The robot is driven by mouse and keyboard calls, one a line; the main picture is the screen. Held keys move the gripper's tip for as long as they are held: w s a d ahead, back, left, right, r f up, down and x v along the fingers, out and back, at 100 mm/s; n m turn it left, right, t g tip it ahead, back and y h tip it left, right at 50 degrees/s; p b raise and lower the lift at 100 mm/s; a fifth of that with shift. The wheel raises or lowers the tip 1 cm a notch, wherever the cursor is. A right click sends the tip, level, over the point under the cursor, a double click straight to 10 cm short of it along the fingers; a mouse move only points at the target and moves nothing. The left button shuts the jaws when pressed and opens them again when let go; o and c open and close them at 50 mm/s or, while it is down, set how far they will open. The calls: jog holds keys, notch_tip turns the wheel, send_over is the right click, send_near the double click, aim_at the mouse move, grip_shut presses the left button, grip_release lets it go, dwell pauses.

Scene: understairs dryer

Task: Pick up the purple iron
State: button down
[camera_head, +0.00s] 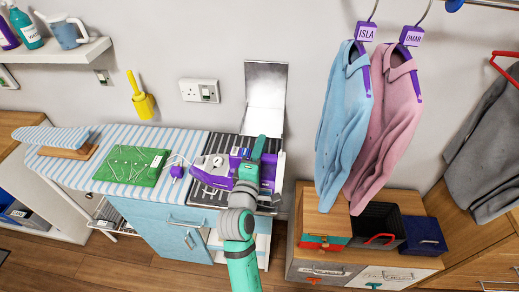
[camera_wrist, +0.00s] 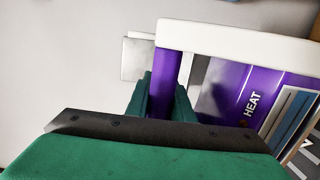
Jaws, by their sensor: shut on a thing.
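The purple iron (camera_head: 268,172) stands at the right end of the striped ironing board, on or just above a dark striped rest; I cannot tell if it touches. My gripper (camera_head: 256,152) reaches over it from the front and hides part of it. In the wrist view the iron's purple body (camera_wrist: 232,90) shows the word HEAT and a pale top edge. My green fingers (camera_wrist: 164,95) are shut on an upright purple part of the iron, like a handle post.
A metal panel (camera_head: 265,95) stands upright behind the iron. Blue (camera_head: 343,110) and pink (camera_head: 388,130) shirts hang to the right, above a wooden cabinet (camera_head: 318,220).

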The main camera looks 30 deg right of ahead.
jog(key=s+a+r, duration=0.1)
jog(key=s, duration=0.2)
jog(key=s+a+r, duration=0.1)
jog(key=s+r, duration=0.1)
jog(key=s, duration=0.1)
jog(key=s+a+r, duration=0.2)
jog(key=s, duration=0.1)
jog(key=shift+w, duration=0.1)
jog(key=c, duration=2.2)
grip_release()
grip_shut()
jog(key=shift+a, duration=0.1)
